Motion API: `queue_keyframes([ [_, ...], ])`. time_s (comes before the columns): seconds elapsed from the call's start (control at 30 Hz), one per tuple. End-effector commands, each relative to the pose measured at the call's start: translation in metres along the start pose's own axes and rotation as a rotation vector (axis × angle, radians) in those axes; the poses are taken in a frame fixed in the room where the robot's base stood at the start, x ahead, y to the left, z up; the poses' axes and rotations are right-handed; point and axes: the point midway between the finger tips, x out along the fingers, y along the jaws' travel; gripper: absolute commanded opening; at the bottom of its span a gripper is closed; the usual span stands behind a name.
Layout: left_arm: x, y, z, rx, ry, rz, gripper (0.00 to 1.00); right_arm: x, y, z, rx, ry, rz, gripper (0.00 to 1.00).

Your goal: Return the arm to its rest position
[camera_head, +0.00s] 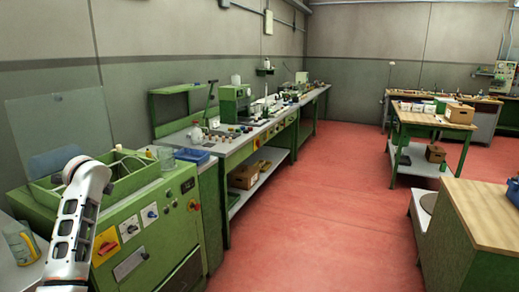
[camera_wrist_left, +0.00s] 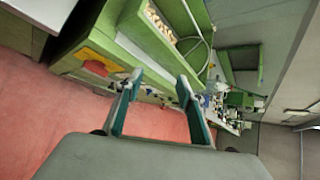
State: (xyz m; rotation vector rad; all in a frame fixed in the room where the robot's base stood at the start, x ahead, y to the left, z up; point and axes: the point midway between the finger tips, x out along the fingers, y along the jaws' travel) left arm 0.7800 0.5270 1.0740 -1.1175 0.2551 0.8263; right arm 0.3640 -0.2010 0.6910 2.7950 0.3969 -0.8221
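My left arm (camera_head: 75,222) rises at the lower left of the head view, in front of a green machine (camera_head: 150,225). Its gripper is not clear in the head view. In the left wrist view my left gripper (camera_wrist_left: 159,76) has its two fingers spread apart, with nothing between them. The green machine (camera_wrist_left: 105,35) shows beyond the fingers, tilted in this view. A compartment in its top holds several small pale pieces (camera_wrist_left: 160,20), perhaps cork stoppers. My right arm and gripper are in neither view.
A blue tray (camera_head: 192,156) and a glass jar (camera_head: 166,157) stand by the machine's far end. Another jar (camera_head: 20,242) is at the lower left. A long workbench (camera_head: 230,150) runs along the wall. The red floor (camera_head: 320,215) is open in the middle. A wood-topped cabinet (camera_head: 490,210) stands right.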

Motion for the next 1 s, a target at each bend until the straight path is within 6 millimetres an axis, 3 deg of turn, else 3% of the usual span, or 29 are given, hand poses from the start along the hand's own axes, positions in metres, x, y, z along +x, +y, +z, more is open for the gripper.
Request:
queue_keyframes([
  [0.03,0.009,0.022,-0.021,-0.032,0.012,-0.005,0.38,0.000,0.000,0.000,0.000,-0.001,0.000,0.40],
  [0.2,0.026,0.081,-0.079,-0.171,0.061,-0.039,0.38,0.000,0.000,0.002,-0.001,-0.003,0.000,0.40],
  [0.47,0.025,0.181,-0.167,-0.400,0.180,-0.064,0.38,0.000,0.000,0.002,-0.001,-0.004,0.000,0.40],
  [0.77,-0.018,0.302,-0.258,-0.700,0.357,-0.025,0.38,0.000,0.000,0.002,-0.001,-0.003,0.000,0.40],
  [1.0,-0.083,0.393,-0.316,-0.977,0.506,0.068,0.38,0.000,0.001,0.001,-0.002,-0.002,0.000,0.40],
])
